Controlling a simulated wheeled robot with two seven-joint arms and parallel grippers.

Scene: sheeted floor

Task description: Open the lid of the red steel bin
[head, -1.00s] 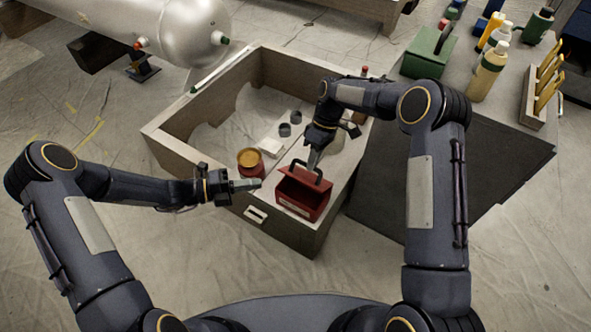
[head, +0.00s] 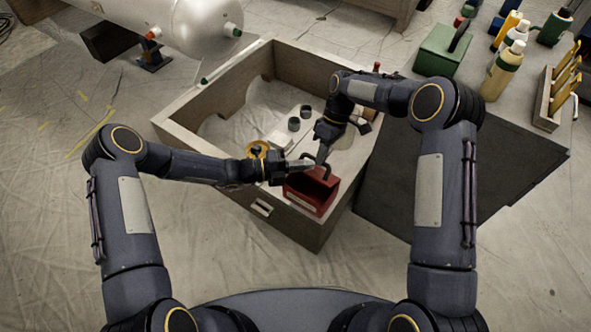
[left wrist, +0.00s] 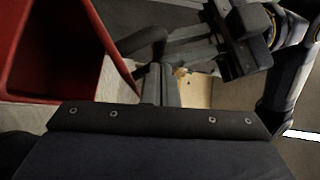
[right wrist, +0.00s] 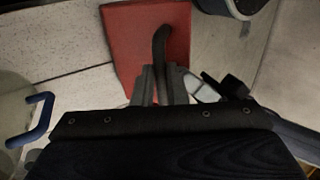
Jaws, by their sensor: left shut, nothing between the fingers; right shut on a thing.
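The red steel bin (head: 312,196) stands in the front corner of the wooden box. Its dark red inside (left wrist: 50,45) shows in the left wrist view, so the lid is at least partly raised. The red lid (right wrist: 125,45) carries a curved black handle (right wrist: 160,45). My right gripper (head: 322,158) is shut on the lid handle, and its fingers also show in the right wrist view (right wrist: 160,85). My left gripper (head: 312,165) is shut and empty, its tips close to the lid and right gripper. I cannot tell whether they touch. It partly covers the lid.
The wooden box (head: 185,110) also holds grey cylinders (head: 294,124) and an amber-topped jar (head: 257,150), partly behind my left gripper. A side table (head: 470,100) with bottles and a green box (head: 440,50) stands right.

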